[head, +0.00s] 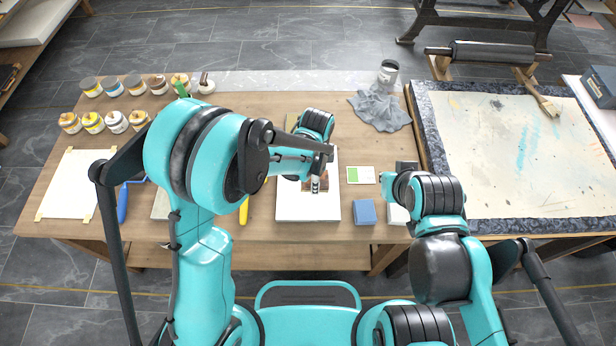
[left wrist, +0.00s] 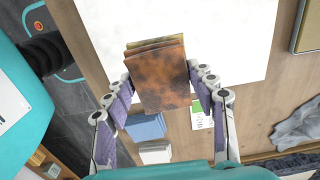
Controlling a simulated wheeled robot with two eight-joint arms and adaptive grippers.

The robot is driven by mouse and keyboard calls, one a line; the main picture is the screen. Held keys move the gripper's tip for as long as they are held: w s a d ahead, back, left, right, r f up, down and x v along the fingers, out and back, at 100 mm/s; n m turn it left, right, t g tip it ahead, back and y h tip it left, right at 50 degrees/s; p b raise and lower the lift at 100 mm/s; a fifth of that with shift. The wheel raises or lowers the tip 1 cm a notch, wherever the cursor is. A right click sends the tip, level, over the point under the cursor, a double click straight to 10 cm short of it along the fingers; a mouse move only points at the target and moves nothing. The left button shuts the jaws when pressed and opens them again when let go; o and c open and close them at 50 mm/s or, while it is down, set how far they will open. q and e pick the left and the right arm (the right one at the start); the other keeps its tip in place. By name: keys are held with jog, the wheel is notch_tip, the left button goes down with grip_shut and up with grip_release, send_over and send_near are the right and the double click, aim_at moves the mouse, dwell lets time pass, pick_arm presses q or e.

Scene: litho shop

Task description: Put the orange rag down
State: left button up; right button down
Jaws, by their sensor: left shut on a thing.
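The orange rag (left wrist: 160,85) is a folded, mottled brown-orange pad with olive layers at its far edge, in the middle of the left wrist view. My left gripper (left wrist: 160,80) has its fingers on both sides of it, shut on it. In the head view, my left gripper (head: 318,184) is over the white sheet or slab (head: 308,211) at the table's middle; only bits of the brown rag show there. Whether the rag touches the white surface I cannot tell. My right arm reaches over the table's right part; its fingers are hidden.
A blue block (head: 365,212) and a green-and-white card (head: 360,175) lie right of the white sheet. A grey cloth (head: 380,110) and a can (head: 388,73) are behind. Several paint jars (head: 93,122) stand at left.

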pick_arm(q)
jog(key=s+d+r+p, duration=0.2)
jog(key=s+d+r, duration=0.35)
jog(key=d, duration=0.25)
jog(key=w+a+f+n+b, duration=0.1)
jog(key=w+a+n, duration=0.2)
jog(key=a+n, duration=0.6)
jog(key=w+a+f+n+b, duration=0.1)
jog(key=w+a+n, duration=0.2)
jog(key=a+n, duration=0.6)
jog(key=a, duration=0.9)
jog(key=shift+a+b, duration=0.4)
jog(key=shift+w, duration=0.1)
